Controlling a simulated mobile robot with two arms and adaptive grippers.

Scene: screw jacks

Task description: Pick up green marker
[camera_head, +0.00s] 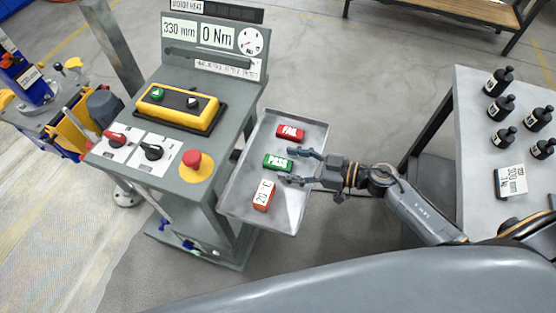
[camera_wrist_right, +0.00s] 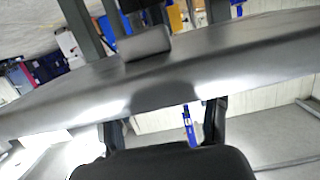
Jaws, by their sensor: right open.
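The green marker (camera_head: 277,162), labelled PASS, lies in the grey tray (camera_head: 297,213) between a red FAIL marker (camera_head: 290,132) and an orange-red block with a white 20 °C label (camera_head: 263,195). My right gripper (camera_head: 291,166) reaches over the tray from the right. Its fingers are spread and empty, pointing left, with the tips at the marker's right end. I cannot tell whether they touch it. In the right wrist view a dark grey curved surface fills the middle, and the marker does not show. My left gripper is not in view.
The control stand (camera_head: 215,150) with a yellow button box (camera_head: 178,107), knobs and a red emergency button (camera_head: 193,160) stands left of the tray. A table (camera_head: 480,165) at the right holds several black bottles and a small labelled box (camera_head: 511,181). A bench (camera_head: 480,12) stands at the back.

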